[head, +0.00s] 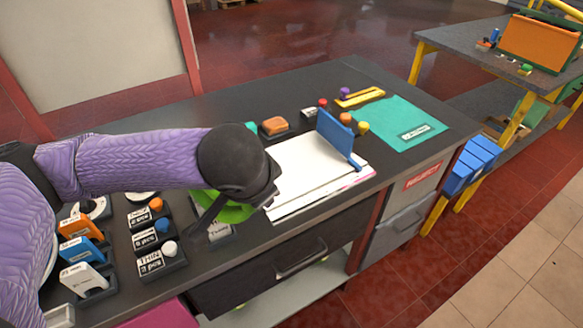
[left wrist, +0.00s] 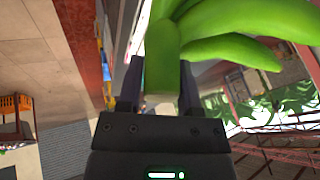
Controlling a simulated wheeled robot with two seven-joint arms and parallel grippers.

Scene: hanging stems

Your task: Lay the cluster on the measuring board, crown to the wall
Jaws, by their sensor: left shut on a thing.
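The cluster is a bunch of green bananas (head: 236,212), mostly hidden behind my left gripper in the head view. In the left wrist view the cluster (left wrist: 163,60) has its thick crown between the two fingers, with the fruit spreading up and right. My left gripper (left wrist: 160,92) is shut on the crown. In the head view it hangs by the near left edge of the measuring board (head: 300,165), a flat white board. The blue wall (head: 338,137) stands upright at the board's right end, apart from the cluster. My right gripper is in neither view.
Labelled stations with orange, blue and white knobs (head: 158,228) stand left of the board. An orange block (head: 275,126) sits behind it. A teal mat (head: 405,125) lies right of the wall. Blue bins (head: 472,165) are at the bench's right end.

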